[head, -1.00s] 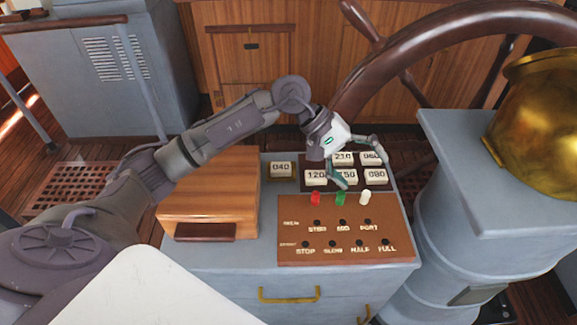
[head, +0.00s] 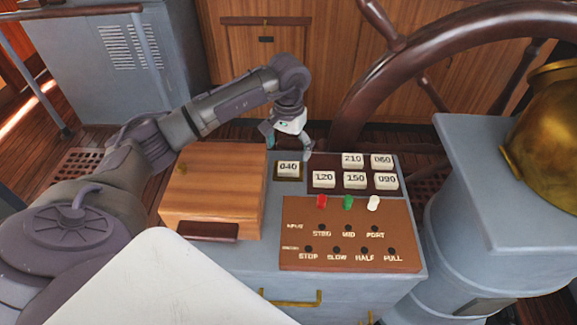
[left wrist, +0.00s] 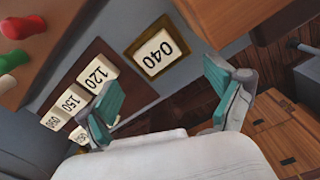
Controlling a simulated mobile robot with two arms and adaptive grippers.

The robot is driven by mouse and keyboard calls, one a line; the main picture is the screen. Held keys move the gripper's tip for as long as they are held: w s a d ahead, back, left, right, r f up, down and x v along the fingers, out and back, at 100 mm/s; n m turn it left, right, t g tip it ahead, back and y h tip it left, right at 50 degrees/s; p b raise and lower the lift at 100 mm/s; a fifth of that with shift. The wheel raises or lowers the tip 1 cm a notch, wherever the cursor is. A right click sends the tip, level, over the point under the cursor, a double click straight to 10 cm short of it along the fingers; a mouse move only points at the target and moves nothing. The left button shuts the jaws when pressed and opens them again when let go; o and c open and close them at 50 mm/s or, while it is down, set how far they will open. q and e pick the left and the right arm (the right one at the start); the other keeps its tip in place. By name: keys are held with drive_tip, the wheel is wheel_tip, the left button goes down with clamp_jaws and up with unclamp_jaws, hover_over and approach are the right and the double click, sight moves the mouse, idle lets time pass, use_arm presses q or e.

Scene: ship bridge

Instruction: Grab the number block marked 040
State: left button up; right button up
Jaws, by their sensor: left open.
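The number block marked 040 (head: 288,169) sits alone in a dark brass-edged recess on the grey console, left of the other blocks. It also shows in the left wrist view (left wrist: 155,51), in the upper middle. My left gripper (head: 290,141) is open and empty, just behind and above the 040 block in the head view. In the left wrist view its two teal-padded fingers (left wrist: 165,99) are spread wide, with the 040 block beyond the gap between them. No contact with the block shows. My right gripper is not in view.
Blocks marked 210, 060, 120 (head: 323,180), 150 and 090 stand on a dark tray to the right. A wooden box (head: 212,190) stands close on the left. A brown panel (head: 350,255) with coloured pegs (head: 347,203) lies in front. The ship's wheel (head: 375,80) rises behind.

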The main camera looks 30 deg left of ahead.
sight(288, 166)
use_arm(q)
drive_tip(key=f, duration=0.1)
drive_tip(key=f+p, duration=0.2)
drive_tip(key=f, duration=0.1)
drive_tip(key=shift+s+d, duration=0.2)
drive_tip(key=shift+s, duration=0.1)
drive_tip(key=shift+f+p, duration=0.3)
drive_tip(key=shift+f, duration=0.35)
drive_tip(key=c, duration=0.9)
